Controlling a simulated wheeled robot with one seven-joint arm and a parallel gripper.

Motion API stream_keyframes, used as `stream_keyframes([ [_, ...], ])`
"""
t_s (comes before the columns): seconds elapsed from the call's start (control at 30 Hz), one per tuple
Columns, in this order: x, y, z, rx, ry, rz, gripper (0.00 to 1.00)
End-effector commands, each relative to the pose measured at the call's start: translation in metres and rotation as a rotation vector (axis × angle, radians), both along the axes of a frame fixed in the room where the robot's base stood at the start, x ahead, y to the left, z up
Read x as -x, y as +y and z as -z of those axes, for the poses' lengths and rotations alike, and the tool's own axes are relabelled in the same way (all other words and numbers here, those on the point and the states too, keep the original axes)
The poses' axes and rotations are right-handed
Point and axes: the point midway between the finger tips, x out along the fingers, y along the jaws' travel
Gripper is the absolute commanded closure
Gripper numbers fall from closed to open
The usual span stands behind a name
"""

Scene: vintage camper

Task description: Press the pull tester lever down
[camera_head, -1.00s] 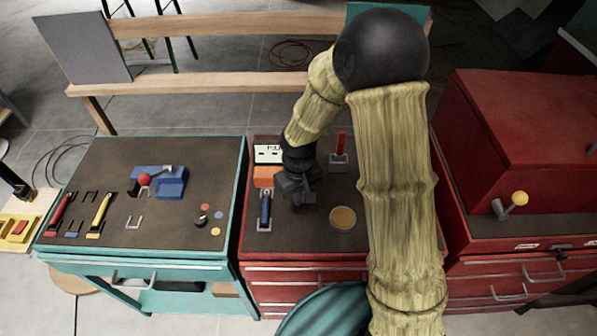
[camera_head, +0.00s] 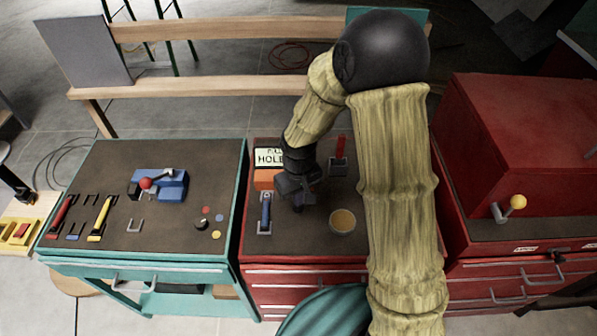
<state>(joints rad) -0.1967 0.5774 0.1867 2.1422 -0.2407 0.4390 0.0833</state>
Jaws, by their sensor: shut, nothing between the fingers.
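An orange box (camera_head: 264,180) with a pale display (camera_head: 269,156) on top stands on the red cabinet's dark top; the display's lower line reads "HOLD", and my arm partly covers its right side. It looks like the pull tester. An upright red handle (camera_head: 340,147) on a grey base stands to the right of my arm. A blue handle (camera_head: 265,211) in a grey bracket stands in front of the orange box. I cannot tell for certain which is the tester's lever. My gripper (camera_head: 298,203) is shut and empty, pointing down between the blue handle and a round tin.
The round tin (camera_head: 342,221) with a tan top is close to my gripper's right. A teal bench (camera_head: 150,239) at left holds a blue device (camera_head: 172,185) with a red ball and several tools. A taller red cabinet (camera_head: 520,150) with a yellow-knobbed lever (camera_head: 518,202) is at right.

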Motion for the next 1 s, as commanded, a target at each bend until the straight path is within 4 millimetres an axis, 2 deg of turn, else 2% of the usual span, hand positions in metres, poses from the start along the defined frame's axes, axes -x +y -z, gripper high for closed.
stream_keyframes([
  [0.6, 0.002, 0.000, -0.030, 0.002, 0.006, 0.000, 1.00],
  [1.0, 0.002, 0.000, -0.032, 0.001, 0.005, -0.001, 1.00],
])
